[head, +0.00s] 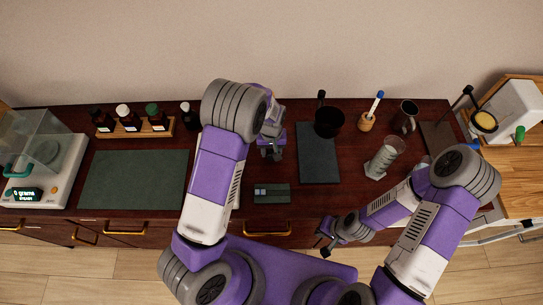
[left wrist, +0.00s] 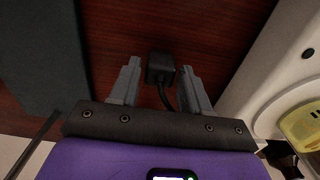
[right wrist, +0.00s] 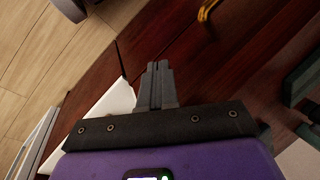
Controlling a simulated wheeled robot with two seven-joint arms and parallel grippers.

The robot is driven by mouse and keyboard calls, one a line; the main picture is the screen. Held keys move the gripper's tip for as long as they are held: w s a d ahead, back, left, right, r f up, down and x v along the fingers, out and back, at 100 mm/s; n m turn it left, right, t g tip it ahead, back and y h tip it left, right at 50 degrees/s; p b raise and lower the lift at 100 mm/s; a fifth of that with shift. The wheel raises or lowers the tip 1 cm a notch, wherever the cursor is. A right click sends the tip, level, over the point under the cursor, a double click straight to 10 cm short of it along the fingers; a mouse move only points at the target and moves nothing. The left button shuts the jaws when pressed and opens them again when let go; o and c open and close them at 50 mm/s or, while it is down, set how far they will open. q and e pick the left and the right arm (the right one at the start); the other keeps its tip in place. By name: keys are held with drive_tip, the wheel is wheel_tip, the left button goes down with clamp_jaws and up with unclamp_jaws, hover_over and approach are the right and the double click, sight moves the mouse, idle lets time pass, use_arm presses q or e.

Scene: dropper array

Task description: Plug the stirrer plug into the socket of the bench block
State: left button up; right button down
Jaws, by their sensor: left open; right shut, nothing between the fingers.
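The stirrer plug (left wrist: 160,68) is a small black block with a black cable, seen in the left wrist view over the dark red tabletop. It lies between the open fingertips of my left gripper (left wrist: 158,80), with gaps beside it. In the head view my left gripper (head: 272,153) is over the middle of the table, and the plug cannot be made out there. The bench block (head: 272,193) is a grey-green box near the table's front edge, nearer the front than that gripper. My right gripper (head: 325,242) is shut and empty by the front edge; its closed fingers show in the right wrist view (right wrist: 158,68).
A dark slab (head: 318,153) lies right of the left gripper, with a black mug (head: 328,122) behind it and a glass cylinder (head: 384,158) to its right. A green mat (head: 133,180), bottle rack (head: 148,128) and scale (head: 40,172) stand left. My left arm hides part of the table.

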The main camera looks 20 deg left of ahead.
sight(271, 152)
use_arm(q)
drive_tip(key=shift+c, duration=0.2)
drive_tip(key=shift+r, duration=0.1)
drive_tip(key=c, duration=0.7)
drive_tip(key=shift+r+p, duration=1.8)
drive_tip(key=shift+r, duration=0.7)
drive_tip(key=shift+f, duration=0.1)
